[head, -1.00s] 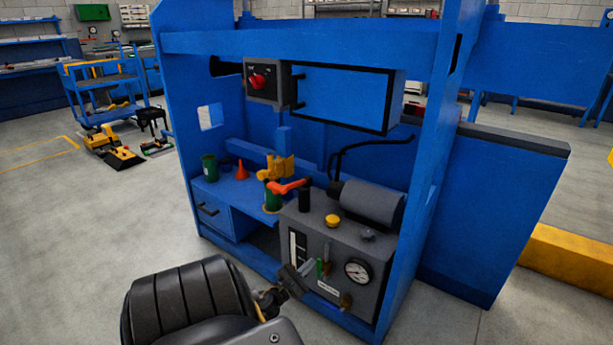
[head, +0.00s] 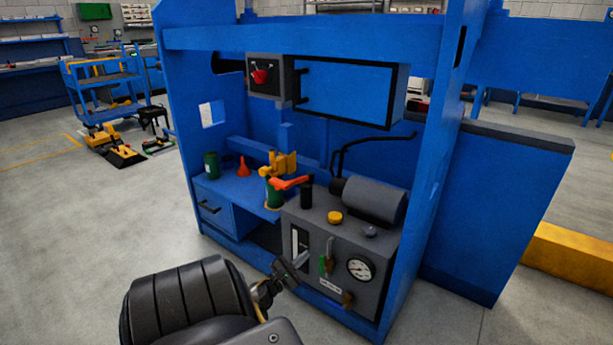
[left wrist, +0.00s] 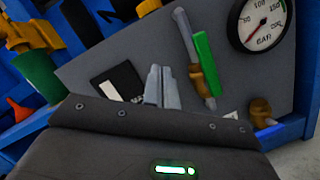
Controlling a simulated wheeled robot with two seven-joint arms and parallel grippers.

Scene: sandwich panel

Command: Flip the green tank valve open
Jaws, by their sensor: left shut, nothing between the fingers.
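The green valve part (head: 323,265) is on the front of the grey tank, beside a brass valve body (head: 330,249). In the left wrist view a narrow green bar (left wrist: 206,62) stands upright next to a grey lever (left wrist: 185,35), which runs up from the brass fitting (left wrist: 202,80). My left gripper (head: 302,258) is shut and empty, just left of the valve in the head view. In the left wrist view its fingertips (left wrist: 162,74) are close together, left of the brass fitting and apart from it in the picture. My right gripper is not in view.
A round pressure gauge (head: 360,268) is right of the valve, with a lower brass fitting (head: 347,299) beneath. A black and white panel (left wrist: 118,82) is left of my fingers. A blue frame post (head: 425,170) stands on the right.

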